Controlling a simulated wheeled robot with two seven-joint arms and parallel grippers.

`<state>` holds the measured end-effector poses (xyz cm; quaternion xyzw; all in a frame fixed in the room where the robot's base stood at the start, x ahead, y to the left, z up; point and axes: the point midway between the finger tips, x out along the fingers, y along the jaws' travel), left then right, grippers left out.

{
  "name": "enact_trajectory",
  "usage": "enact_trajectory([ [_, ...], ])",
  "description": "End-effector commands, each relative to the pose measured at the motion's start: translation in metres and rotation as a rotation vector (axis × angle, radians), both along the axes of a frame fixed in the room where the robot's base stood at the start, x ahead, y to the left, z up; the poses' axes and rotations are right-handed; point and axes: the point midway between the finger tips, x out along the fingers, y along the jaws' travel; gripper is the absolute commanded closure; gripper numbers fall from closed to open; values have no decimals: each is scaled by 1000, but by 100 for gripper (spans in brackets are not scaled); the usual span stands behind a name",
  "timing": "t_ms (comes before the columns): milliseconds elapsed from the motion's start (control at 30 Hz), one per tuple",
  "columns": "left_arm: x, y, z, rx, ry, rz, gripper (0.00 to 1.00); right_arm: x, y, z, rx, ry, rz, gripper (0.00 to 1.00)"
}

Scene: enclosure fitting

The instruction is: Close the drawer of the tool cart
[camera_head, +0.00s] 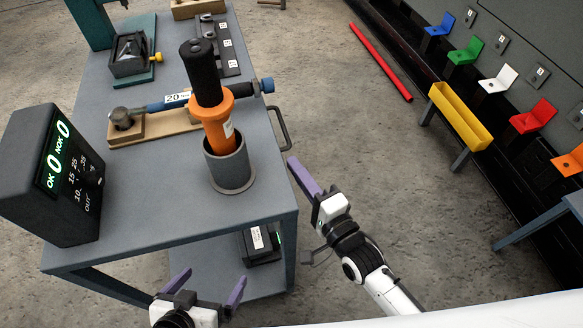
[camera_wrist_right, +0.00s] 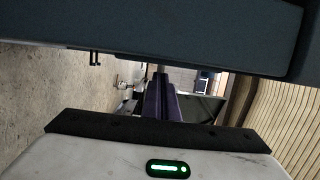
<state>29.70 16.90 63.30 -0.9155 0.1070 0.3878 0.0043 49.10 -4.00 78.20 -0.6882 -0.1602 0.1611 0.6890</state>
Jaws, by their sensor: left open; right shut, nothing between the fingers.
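The tool cart (camera_head: 262,112) is a blue-grey bench with a loaded flat top and a lower shelf. Its drawer cannot be made out clearly in the head view. A dark bar handle (camera_head: 284,128) sticks out from the cart's right side. My right gripper (camera_head: 293,165) is shut and empty, just outside the cart's near right corner. In the right wrist view its purple fingers (camera_wrist_right: 161,98) are together below a large dark blue panel (camera_wrist_right: 150,28); I cannot tell whether this is the drawer. My left gripper (camera_head: 211,278) is open and empty in front of the cart's near side.
An orange tool with a black grip (camera_head: 217,120) stands in a grey cup (camera_head: 229,167) on the cart. A black counter display (camera_head: 60,175) stands at the left. A black box (camera_head: 260,245) sits on the lower shelf. The floor right of the cart is mostly clear.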

Motion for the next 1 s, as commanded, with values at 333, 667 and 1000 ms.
enact_trajectory([
  [333, -2, 1, 0, 2, 5, -1, 0, -50, -51, -2, -4, 3, -6, 100],
  [667, -3, 0, -2, 1, 5, 0, 0, -84, -69, 0, -3, -1, -8, 100],
  [1000, -2, 0, -2, 1, 5, 0, 0, -97, -72, -31, -311, 13, -10, 100],
])
